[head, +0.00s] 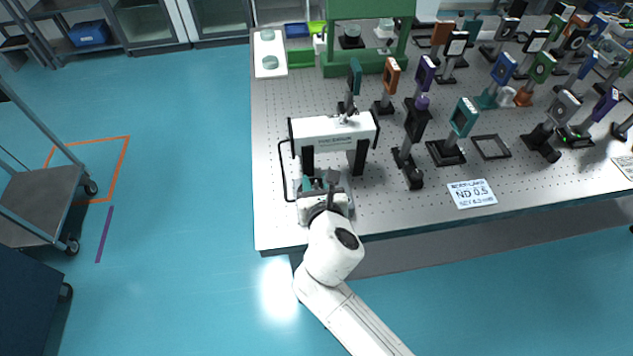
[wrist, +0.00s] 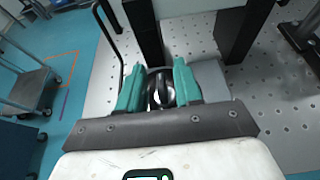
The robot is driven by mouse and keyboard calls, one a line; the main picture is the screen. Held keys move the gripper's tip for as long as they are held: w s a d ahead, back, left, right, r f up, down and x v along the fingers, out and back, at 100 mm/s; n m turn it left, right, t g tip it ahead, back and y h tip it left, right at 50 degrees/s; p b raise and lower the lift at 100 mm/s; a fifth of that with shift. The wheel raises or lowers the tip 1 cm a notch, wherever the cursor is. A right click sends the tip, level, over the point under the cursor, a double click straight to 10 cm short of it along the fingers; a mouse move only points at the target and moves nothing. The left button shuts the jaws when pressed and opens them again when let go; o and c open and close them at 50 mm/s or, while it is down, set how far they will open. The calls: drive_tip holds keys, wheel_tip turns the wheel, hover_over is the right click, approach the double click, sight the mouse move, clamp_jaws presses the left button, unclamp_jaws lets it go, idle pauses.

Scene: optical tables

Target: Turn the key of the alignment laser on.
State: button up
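My gripper (head: 322,184) is at the near left edge of the optical table, in front of a low grey box (wrist: 213,82). In the wrist view its two teal fingers (wrist: 159,88) stand apart, on either side of a dark, shiny round part. This part (wrist: 160,92) looks like the key switch; whether the fingers touch it, and how the key is turned, I cannot tell. A white lettered housing (head: 332,131) on black legs stands over and behind the grey box. Which of these is the alignment laser is not clear. In the head view my gripper hides the key.
A black bar handle (head: 282,172) runs down the housing's left side. Black post mounts (head: 408,150) and a teal-framed optic (head: 463,117) stand to the right on the perforated table (head: 300,232). A printed ND 0.5 card (head: 472,193) lies near the front edge. The floor at left has a cart (head: 40,198).

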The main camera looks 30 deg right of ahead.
drive_tip(key=shift+w, duration=0.1)
drive_tip(key=shift+c, duration=0.4)
clamp_jaws()
drive_tip(key=shift+m+h, duration=0.3)
drive_tip(key=m+g+h+p, duration=0.1)
drive_tip(key=m+g+h, duration=0.1)
drive_tip(key=m+h, duration=0.1)
drive_tip(key=shift+r+m+h, duration=0.1)
drive_tip(key=shift+m+h, duration=0.2)
drive_tip(key=shift+h, duration=0.1)
drive_tip(key=m+g+h+p, duration=0.1)
drive_tip(key=m+g+h, duration=0.2)
drive_tip(key=m+g, duration=0.1)
drive_tip(key=shift+w+m, duration=0.1)
drive_tip(key=shift+m, duration=0.2)
drive_tip(key=m+g+h, duration=0.1)
drive_tip(key=m+g, duration=0.1)
drive_tip(key=g, duration=0.1)
drive_tip(key=m+g+h, duration=0.1)
drive_tip(key=m+g, duration=0.2)
drive_tip(key=shift+m+g+b, duration=0.3)
drive_tip(key=shift+g, duration=0.1)
drive_tip(key=shift+m+g+p, duration=0.3)
drive_tip(key=shift+m+g, duration=1.2)
drive_tip(key=shift+g, duration=0.3)
drive_tip(key=shift+f+m+g+y, duration=0.2)
drive_tip(key=shift+m+g+y, duration=0.2)
drive_tip(key=shift+y, duration=0.1)
